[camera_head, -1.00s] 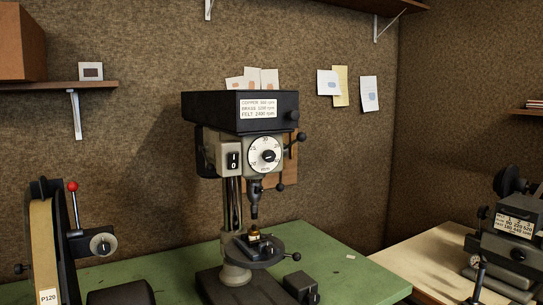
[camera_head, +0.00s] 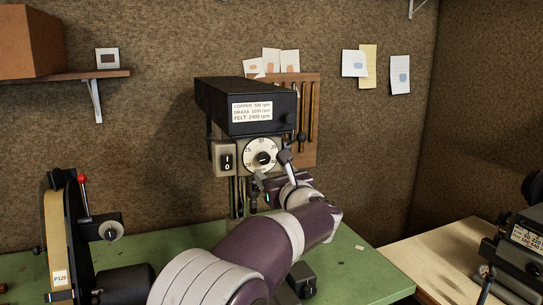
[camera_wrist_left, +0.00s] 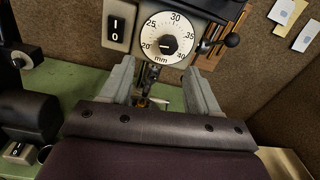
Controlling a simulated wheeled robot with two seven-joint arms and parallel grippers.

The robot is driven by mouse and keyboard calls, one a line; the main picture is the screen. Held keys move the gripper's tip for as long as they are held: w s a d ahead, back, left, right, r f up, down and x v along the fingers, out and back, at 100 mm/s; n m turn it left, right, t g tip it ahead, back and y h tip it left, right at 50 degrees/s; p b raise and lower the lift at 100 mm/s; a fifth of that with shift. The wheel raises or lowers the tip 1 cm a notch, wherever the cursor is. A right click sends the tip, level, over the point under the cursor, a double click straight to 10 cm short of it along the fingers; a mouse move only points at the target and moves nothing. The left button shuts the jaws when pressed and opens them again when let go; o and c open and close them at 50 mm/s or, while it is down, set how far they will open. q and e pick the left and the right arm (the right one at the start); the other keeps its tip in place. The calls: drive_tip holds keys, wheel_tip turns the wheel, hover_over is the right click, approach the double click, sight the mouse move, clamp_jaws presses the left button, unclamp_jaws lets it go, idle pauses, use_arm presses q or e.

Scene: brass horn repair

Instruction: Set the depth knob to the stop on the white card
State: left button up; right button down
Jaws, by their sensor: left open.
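The depth knob (camera_head: 263,158) is the black centre of a round white dial on the drill press front. It also shows in the left wrist view (camera_wrist_left: 168,45), where the scale runs from 20 to 40 mm. A short light mark lies roughly level across it; its reading is unclear. My left gripper (camera_head: 272,174) is open just below the dial; its fingers in the left wrist view (camera_wrist_left: 158,67) point up towards it, apart from the knob. White cards hang on the wall, one at left (camera_head: 354,63) and one at right (camera_head: 400,75); their writing is unreadable. My right gripper is out of view.
The drill press (camera_head: 245,100) carries a speed label and a switch (camera_head: 227,159) left of the dial. A lever with a black ball (camera_wrist_left: 232,40) stands right of it. A belt sander (camera_head: 62,240) is at left on the green bench (camera_head: 350,275). My left arm hides the press table.

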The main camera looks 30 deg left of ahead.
sight(265, 159)
use_arm(q)
drive_tip(key=w+a+p, duration=0.1)
drive_tip(key=w, duration=0.1)
drive_tip(key=w+a+p, duration=0.1)
drive_tip(key=w, duration=0.1)
drive_tip(key=w+a+p, duration=0.1)
drive_tip(key=w, duration=0.1)
drive_tip(key=shift+a+r, duration=0.1)
drive_tip(key=shift+r, duration=0.15)
drive_tip(key=shift+w+a+f+p, duration=0.1)
drive_tip(key=shift+w+a+p, duration=0.25)
drive_tip(key=shift+a, duration=0.25)
drive_tip(key=shift+w+a+f+p, duration=0.1)
drive_tip(key=shift+w+a+p, duration=0.15)
drive_tip(key=shift+a+p, duration=0.25)
drive_tip(key=shift+a+f, duration=0.1)
drive_tip(key=shift+a, duration=0.45)
drive_tip(key=shift+w+d, duration=0.15)
drive_tip(key=shift+d, duration=0.2)
drive_tip(key=c, duration=1)
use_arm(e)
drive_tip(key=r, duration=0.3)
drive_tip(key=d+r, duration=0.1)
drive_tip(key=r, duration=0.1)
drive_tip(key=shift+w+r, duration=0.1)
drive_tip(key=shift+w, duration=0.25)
